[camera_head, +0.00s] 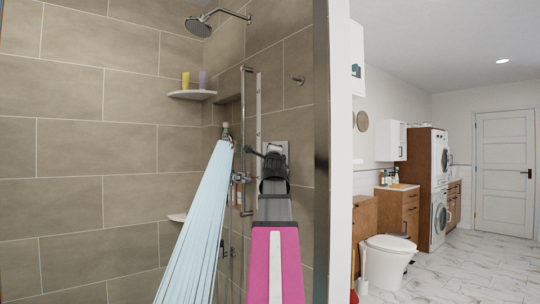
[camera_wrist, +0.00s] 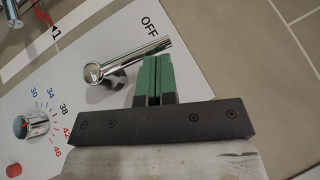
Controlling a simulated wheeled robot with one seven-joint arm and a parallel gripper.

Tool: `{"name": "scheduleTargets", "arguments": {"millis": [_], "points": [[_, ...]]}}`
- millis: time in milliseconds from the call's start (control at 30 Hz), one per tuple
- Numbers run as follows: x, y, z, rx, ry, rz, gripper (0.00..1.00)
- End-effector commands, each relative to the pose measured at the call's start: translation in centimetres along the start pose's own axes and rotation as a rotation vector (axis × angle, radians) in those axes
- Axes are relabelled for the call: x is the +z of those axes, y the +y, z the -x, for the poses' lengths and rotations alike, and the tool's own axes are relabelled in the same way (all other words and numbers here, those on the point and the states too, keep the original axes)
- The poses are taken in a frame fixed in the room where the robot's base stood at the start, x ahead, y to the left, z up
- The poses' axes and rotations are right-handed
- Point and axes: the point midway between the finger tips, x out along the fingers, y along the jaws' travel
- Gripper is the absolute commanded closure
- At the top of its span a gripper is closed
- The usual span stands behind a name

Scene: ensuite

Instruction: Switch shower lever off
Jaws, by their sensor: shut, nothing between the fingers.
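The shower lever (camera_wrist: 125,59) is a chrome bar on a pale control panel (camera_wrist: 75,95) in the wrist view. It slants up and right from its round pivot, its free end close beside the printed OFF label (camera_wrist: 149,25). My gripper (camera_wrist: 154,80) has green fingers pressed together, with nothing between them. They are just below the lever's outer half and overlap its edge; I cannot tell whether they touch it. In the head view my gripper (camera_head: 274,165) is in front of the wall panel (camera_head: 280,149) and hides most of it, including the lever.
A chrome temperature dial (camera_wrist: 37,123) with numbers is on the panel. A vertical shower rail (camera_head: 249,140) and a light blue hanging cloth (camera_head: 197,225) are left of my arm. A corner shelf (camera_head: 192,94) holds bottles. A wall edge (camera_head: 338,150) stands close on the right.

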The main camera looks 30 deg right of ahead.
Motion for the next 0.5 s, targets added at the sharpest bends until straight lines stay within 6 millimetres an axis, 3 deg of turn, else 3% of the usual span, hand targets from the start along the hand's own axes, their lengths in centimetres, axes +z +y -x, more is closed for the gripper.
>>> {"name": "scheduleTargets", "arguments": {"millis": [500], "points": [[0.74,-0.21,-1.11,0.038,-0.002,0.026,1.0]]}}
